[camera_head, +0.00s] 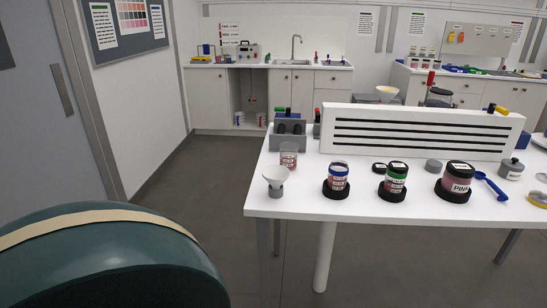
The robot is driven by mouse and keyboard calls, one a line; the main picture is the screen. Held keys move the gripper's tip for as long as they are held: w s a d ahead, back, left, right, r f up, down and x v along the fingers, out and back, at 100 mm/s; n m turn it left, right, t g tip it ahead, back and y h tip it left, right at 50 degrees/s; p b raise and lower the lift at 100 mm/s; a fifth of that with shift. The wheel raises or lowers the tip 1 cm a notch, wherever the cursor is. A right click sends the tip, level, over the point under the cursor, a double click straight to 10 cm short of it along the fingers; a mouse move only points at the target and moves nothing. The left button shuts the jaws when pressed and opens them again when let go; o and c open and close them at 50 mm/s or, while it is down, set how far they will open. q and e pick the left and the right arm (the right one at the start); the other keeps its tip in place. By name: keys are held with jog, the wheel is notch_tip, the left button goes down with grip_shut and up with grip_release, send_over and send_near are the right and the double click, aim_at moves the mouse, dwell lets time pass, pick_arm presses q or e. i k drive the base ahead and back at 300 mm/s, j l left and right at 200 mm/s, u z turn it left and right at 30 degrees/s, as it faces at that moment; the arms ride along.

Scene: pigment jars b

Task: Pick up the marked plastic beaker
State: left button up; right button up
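A small clear plastic beaker (288,155) with reddish marking on its side stands upright near the left end of the white table (300,205). It is just behind a white funnel (276,176), which overlaps its lower left edge in the view. A grey holder (288,143) with dark slots is right behind the beaker. Neither of my grippers shows in the head view, so I cannot see whether they are open or shut.
A jar with a blue band (337,178), a green-banded jar (395,178) and a larger pink-labelled jar (457,178) stand on black bases to the right. A white slotted panel (415,133) stands behind them. A blue scoop (490,184) lies farther right.

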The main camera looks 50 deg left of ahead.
aim_at(289, 157)
jog(key=u, duration=1.55)
